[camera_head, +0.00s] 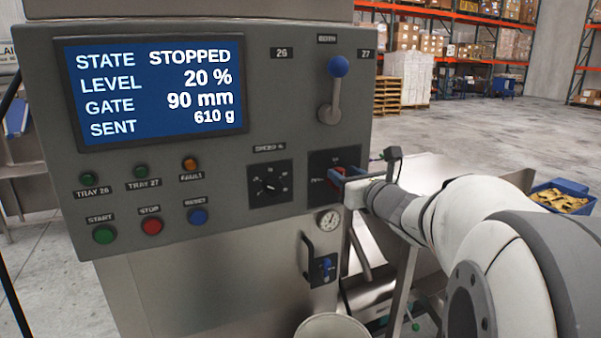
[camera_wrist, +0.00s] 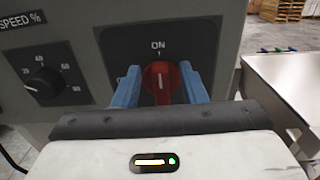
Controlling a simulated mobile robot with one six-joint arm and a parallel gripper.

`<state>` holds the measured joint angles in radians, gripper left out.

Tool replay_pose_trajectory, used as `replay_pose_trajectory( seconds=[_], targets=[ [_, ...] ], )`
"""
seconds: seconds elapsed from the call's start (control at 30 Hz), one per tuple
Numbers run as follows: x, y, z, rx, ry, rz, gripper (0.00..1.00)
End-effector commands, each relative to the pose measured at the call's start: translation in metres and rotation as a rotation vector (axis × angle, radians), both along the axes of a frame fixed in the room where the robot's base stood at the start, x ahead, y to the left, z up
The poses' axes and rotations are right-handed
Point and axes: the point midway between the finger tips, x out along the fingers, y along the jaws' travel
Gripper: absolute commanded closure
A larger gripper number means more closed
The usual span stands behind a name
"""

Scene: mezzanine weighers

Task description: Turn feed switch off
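The feed switch (camera_wrist: 160,82) is a red rotary knob on a black plate (camera_wrist: 212,45) marked ON at the top. In the wrist view its white line stands about upright, toward ON. In the head view the red knob (camera_head: 334,177) is partly hidden behind my gripper (camera_head: 345,174). In the wrist view the two blue fingers of my gripper (camera_wrist: 160,78) stand apart on either side of the knob. Narrow gaps seem to show beside it, and I cannot see firm contact. The screen (camera_head: 155,88) reads STATE STOPPED.
The speed dial (camera_head: 270,183) sits just left of the switch plate. A blue-topped lever (camera_head: 337,88) stands above it, a gauge (camera_head: 328,220) and a handle (camera_head: 307,255) below. Start, stop and reset buttons (camera_head: 151,226) are at lower left. A metal table (camera_wrist: 290,85) stands at right.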

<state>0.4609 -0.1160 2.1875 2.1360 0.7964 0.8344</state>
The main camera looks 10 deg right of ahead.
Motion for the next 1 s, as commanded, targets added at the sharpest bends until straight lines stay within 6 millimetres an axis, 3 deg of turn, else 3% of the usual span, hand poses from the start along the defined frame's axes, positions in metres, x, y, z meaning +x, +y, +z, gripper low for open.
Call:
replay_pose_trajectory(
  seconds=[0.2, 0.67, 0.73, 0.77, 0.8, 1.0],
  targets=[
    [0.0, 0.0, 0.0, 0.0, 0.0, 0.0, 0.62],
    [0.0, 0.001, 0.0, 0.0, 0.0, 0.001, 0.99],
    [0.0, 0.001, 0.0, 0.0, 0.0, 0.001, 1.0],
    [0.001, -0.016, -0.001, 0.0, 0.002, -0.002, 1.0],
    [0.001, -0.007, 0.0, 0.0, 0.0, 0.002, 1.0],
    [0.0, -0.001, -0.002, -0.023, -0.005, -0.002, 1.0]
  ],
)
